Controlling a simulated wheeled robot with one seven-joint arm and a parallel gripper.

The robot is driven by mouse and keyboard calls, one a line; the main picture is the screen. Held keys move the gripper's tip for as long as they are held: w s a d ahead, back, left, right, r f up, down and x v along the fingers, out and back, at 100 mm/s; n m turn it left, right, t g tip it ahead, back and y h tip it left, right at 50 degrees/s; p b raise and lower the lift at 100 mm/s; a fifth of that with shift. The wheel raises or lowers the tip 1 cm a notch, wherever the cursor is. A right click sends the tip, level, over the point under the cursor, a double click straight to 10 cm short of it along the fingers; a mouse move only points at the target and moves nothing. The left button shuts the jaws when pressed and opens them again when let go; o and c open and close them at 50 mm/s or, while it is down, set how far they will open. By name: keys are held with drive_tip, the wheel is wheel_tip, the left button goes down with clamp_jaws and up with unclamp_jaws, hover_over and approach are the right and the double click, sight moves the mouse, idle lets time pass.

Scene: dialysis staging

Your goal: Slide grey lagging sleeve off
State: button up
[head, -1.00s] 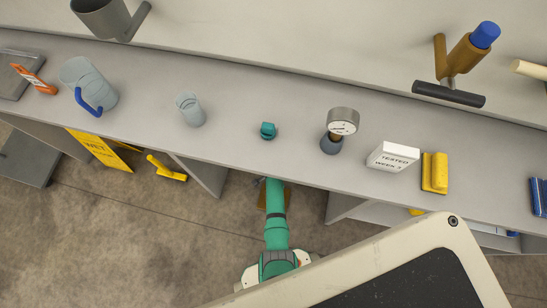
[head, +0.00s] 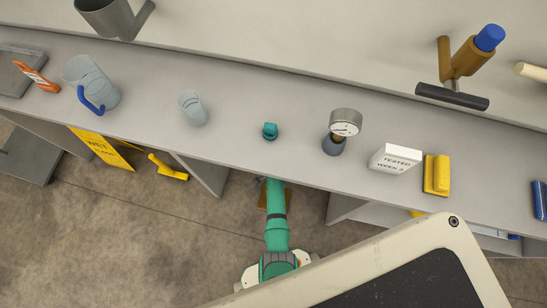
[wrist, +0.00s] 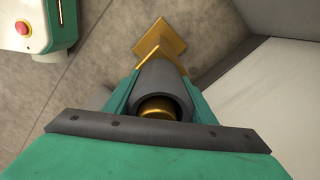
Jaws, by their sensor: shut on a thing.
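The grey lagging sleeve (wrist: 160,82) shows in the wrist view as a dark grey tube between the two green fingers of my gripper (wrist: 161,96). The gripper is shut on it. A round brass end (wrist: 158,108) shows inside the sleeve's near opening. A brass square plate (wrist: 160,48) lies beyond the sleeve's far end. In the head view my green arm reaches under the bench edge, and the gripper and sleeve are hidden there. A small brown-gold patch (head: 263,199) shows beside the arm.
The grey bench (head: 230,130) runs across above my arm. On it stand a jug with a blue handle (head: 88,80), a grey cup (head: 193,108), a teal fitting (head: 270,131), a gauge (head: 344,125), a white box (head: 394,159) and a yellow block (head: 436,175). A bench panel (head: 205,175) stands left of my arm.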

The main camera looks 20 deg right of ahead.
drive_tip(key=shift+s+d+r, duration=0.15)
drive_tip(key=shift+r, duration=6.9)
